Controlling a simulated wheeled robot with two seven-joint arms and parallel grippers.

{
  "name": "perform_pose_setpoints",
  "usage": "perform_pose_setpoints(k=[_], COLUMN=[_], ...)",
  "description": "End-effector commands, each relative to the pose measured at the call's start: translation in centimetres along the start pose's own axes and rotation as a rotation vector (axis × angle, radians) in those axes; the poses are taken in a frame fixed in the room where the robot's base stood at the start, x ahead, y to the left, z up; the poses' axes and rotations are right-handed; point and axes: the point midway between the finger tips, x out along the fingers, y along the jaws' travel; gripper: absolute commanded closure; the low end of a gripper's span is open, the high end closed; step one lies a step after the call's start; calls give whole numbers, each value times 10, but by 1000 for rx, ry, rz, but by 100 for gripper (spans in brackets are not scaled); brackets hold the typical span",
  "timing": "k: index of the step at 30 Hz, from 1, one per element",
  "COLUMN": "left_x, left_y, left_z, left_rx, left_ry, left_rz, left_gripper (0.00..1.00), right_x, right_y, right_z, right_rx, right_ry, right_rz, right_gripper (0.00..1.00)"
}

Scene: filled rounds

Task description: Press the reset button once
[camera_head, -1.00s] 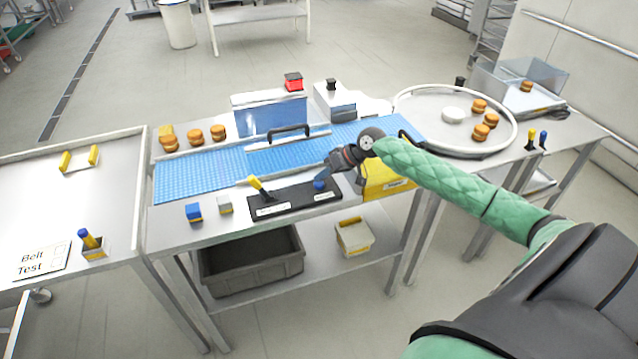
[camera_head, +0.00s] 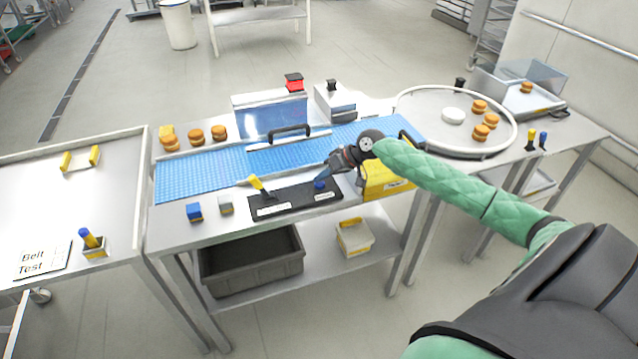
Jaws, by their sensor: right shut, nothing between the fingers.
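A black control panel (camera_head: 283,205) lies along the front edge of the middle table. It carries a yellow-handled lever (camera_head: 257,185) at its left and a blue button (camera_head: 319,186) at its right. Small white labels mark both, but I cannot read them, so I cannot tell for sure which control is the reset button. My right gripper (camera_head: 321,177) is shut and empty, pointing down and left with its fingertips right at the blue button. I cannot tell whether they touch or press it. The fingers hide part of the button. My left gripper is not in view.
Behind the panel runs a blue conveyor belt (camera_head: 200,176) with a hood (camera_head: 270,116) and a dark handle. A yellow box (camera_head: 386,182) stands right of the panel, under my forearm.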

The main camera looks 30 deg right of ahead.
Motion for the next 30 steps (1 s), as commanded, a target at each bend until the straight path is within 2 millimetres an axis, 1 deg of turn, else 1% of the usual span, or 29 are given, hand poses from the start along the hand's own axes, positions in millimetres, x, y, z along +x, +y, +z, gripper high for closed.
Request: perform_pose_setpoints(k=[1, 6, 8, 14, 23, 26, 30], left_x=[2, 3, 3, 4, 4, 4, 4], left_y=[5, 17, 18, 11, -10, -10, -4], left_z=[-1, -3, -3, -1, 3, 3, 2], left_rx=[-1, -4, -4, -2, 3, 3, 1], left_ry=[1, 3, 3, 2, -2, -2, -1], left_rz=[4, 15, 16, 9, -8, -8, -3], left_gripper=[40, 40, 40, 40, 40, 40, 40], right_x=[6, 8, 9, 11, 12, 13, 13], right_y=[5, 6, 7, 9, 9, 9, 9], right_z=[8, 11, 11, 14, 15, 16, 16], right_rx=[8, 10, 11, 13, 13, 14, 14], right_ry=[-11, -13, -14, -17, -18, -18, -18], right_rz=[1, 2, 2, 2, 2, 2, 2], right_gripper=[100, 100, 100, 100, 100, 100, 100])
